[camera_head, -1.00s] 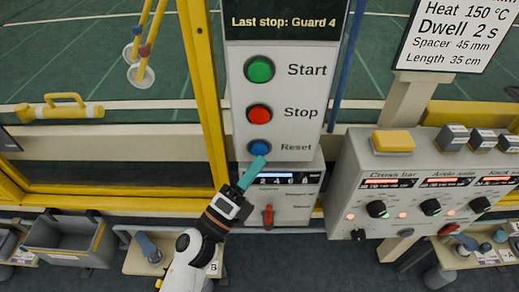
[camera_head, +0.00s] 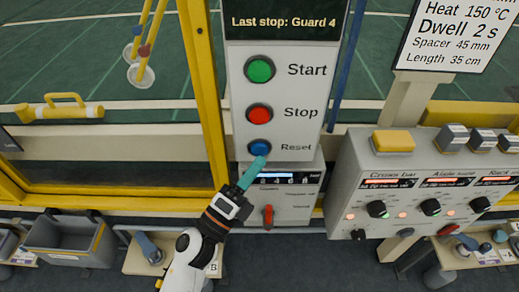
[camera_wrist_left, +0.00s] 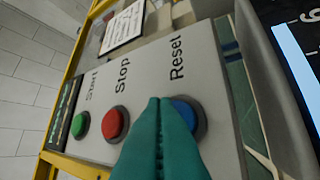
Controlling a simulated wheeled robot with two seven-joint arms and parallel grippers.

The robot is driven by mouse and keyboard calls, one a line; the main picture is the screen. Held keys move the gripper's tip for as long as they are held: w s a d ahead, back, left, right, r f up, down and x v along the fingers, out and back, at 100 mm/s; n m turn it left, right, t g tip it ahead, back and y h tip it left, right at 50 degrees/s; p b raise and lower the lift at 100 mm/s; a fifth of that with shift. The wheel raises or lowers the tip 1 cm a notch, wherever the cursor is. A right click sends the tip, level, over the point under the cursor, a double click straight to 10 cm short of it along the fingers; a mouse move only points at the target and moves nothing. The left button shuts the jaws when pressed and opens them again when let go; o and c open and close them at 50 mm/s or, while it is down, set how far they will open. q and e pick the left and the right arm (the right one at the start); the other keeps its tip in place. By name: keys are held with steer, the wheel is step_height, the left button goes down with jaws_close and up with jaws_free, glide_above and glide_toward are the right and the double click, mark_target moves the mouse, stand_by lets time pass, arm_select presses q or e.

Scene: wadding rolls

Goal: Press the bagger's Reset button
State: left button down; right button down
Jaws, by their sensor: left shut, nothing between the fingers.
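The blue Reset button (camera_head: 260,146) is the lowest of three round buttons on the light grey bagger panel (camera_head: 290,92). My left gripper (camera_head: 260,163), with teal fingers, is shut and empty, its tips just below the button in the head view. In the left wrist view the shut fingertips (camera_wrist_left: 160,102) partly cover the Reset button (camera_wrist_left: 187,114). I cannot tell whether they touch it. The red Stop button (camera_head: 260,114) and the green Start button (camera_head: 260,69) are above, unobstructed. My right gripper is not in view.
A small unit (camera_head: 285,192) with a display and a red switch sits below the panel. A grey control box (camera_head: 350,170) with knobs stands at right. A yellow post (camera_head: 203,85) rises just left of the panel. A grey bin (camera_head: 62,235) is at lower left.

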arm_select(q)
steer(key=shift+w, duration=0.15)
stand_by(0.6)
steer(key=shift+w, duration=0.3)
steer(key=shift+w, duration=0.45)
stand_by(0.7)
steer(key=shift+s, duration=0.9)
steer(key=s, duration=0.5)
stand_by(0.3)
stand_by(0.6)
